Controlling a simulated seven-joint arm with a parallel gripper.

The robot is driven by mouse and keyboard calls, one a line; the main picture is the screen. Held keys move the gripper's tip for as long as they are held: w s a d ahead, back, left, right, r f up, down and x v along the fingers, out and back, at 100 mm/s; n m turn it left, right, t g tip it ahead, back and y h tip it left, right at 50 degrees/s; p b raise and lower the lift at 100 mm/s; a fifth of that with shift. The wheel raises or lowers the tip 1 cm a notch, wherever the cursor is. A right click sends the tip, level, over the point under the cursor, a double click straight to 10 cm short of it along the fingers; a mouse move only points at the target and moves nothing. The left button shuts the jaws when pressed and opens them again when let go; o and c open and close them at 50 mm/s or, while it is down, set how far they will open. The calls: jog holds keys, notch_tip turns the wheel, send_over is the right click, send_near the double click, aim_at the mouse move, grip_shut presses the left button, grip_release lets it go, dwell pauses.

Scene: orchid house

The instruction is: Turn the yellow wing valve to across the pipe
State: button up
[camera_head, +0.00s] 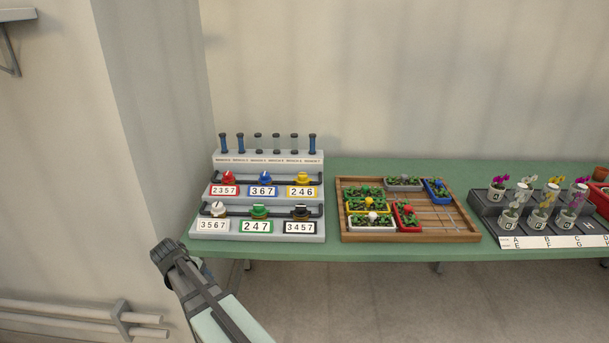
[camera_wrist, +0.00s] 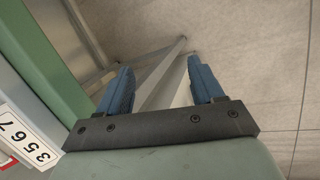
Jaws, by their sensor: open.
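The yellow wing valve (camera_head: 302,178) sits on the upper pipe of the grey stepped valve panel (camera_head: 310,235), at the right end of that row. Its plate (camera_head: 302,192) reads 246. It is too small to tell which way its wing points. My gripper shows in the wrist view (camera_wrist: 160,88) with its two blue fingers apart and nothing between them. In the head view my gripper (camera_head: 165,248) is in front of the table's left end, below and left of the panel, apart from every valve.
Red (camera_head: 228,178), blue (camera_head: 264,178), white (camera_head: 218,209), green (camera_head: 259,211) and black (camera_head: 301,211) valves share the panel. Several upright tubes (camera_head: 240,143) stand behind. A wooden tray (camera_head: 435,238) of small planters and a rack of potted orchids (camera_head: 485,212) stand right on the green table (camera_head: 350,253).

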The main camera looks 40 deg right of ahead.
jog(key=w+d+r, duration=0.5)
jog(key=w+r, duration=0.1)
jog(key=r, duration=0.4)
jog(key=m+t+y, duration=0.2)
jog(key=t+y, duration=0.1)
jog(key=y, duration=0.3)
send_near(303, 174)
jog(key=shift+t, duration=0.3)
jog(key=x, duration=0.8)
jog(key=shift+s+f, duration=0.2)
jog(key=shift+c, duration=0.2)
jog(key=c, duration=1)
